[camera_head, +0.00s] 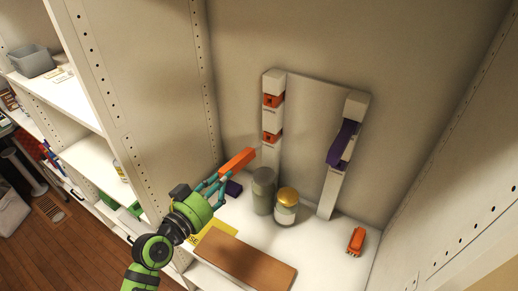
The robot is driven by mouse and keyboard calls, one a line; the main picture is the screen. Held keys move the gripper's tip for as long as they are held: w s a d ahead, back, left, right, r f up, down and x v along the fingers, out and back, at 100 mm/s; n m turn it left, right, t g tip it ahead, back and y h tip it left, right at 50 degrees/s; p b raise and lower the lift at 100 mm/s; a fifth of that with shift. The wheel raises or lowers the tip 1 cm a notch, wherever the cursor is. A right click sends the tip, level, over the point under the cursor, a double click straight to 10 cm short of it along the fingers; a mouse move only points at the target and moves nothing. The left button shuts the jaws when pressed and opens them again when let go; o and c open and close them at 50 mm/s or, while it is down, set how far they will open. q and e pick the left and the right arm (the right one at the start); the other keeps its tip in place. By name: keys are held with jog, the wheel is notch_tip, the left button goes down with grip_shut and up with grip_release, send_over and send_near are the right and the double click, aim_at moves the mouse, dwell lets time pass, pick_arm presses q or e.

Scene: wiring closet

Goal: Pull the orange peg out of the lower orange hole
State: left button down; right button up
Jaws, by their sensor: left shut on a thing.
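My left gripper (213,187) is shut on the orange peg (237,161), a straight orange bar. It holds the peg above the shelf, left of the left white post. The peg's far end points toward this post and looks apart from it. The left post (268,155) carries an upper orange hole (273,100) and a lower orange hole (271,137), both with dark openings. My right gripper is not in view.
A grey-green canister (263,191) and a gold-lidded jar (286,208) stand before the posts. A purple piece (343,143) is on the right post (329,193). A brown board (240,259), yellow sheet (204,238), dark purple block (233,188) and orange object (356,241) lie on the shelf.

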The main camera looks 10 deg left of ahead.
pick_arm(q)
jog(key=s+r, duration=0.1)
jog(key=s+a+r+p, duration=0.1)
jog(key=s, duration=0.1)
jog(key=s+r, duration=0.1)
jog(key=shift+s+a, duration=0.4)
